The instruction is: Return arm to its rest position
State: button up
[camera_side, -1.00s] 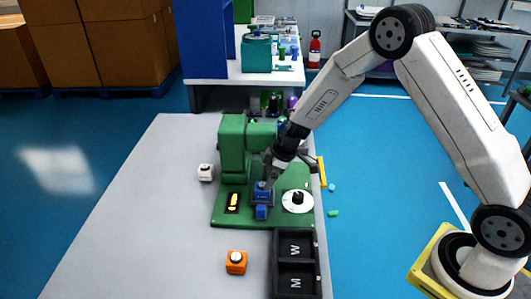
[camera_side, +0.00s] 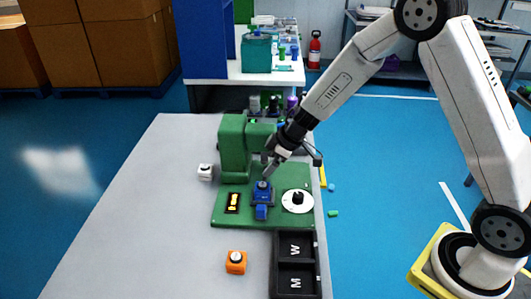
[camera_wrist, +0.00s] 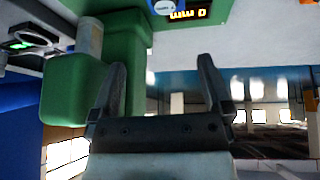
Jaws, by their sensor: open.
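My gripper (camera_side: 268,170) is in the side view, just above the blue fixture (camera_side: 262,198) on the green test machine (camera_side: 233,150). It points down and slightly left, with a small gap to the fixture. In the wrist view my gripper (camera_wrist: 162,75) shows two dark fingers spread apart with nothing between them. The green machine's column (camera_wrist: 125,60) shows behind the left finger. My arm reaches in from its base at the lower right.
A black two-part tray marked W and M (camera_side: 296,265) stands in front of the machine. A white dial (camera_side: 298,203) lies on the machine's plate. The table's left side is clear.

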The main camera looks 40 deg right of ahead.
jog(key=s+r+m+g+h, duration=0.1)
jog(key=s+r+m, duration=0.2)
jog(key=s, duration=0.8)
jog(key=s+d+r+m+g+h, duration=0.1)
jog(key=s+r+m+h, duration=0.1)
jog(key=s, duration=0.8)
jog(key=r+m, duration=0.1)
jog(key=m, duration=0.1)
jog(key=shift+s+d+m, duration=0.25)
jog(key=shift+s+m, duration=0.1)
jog(key=shift+m, duration=0.05)
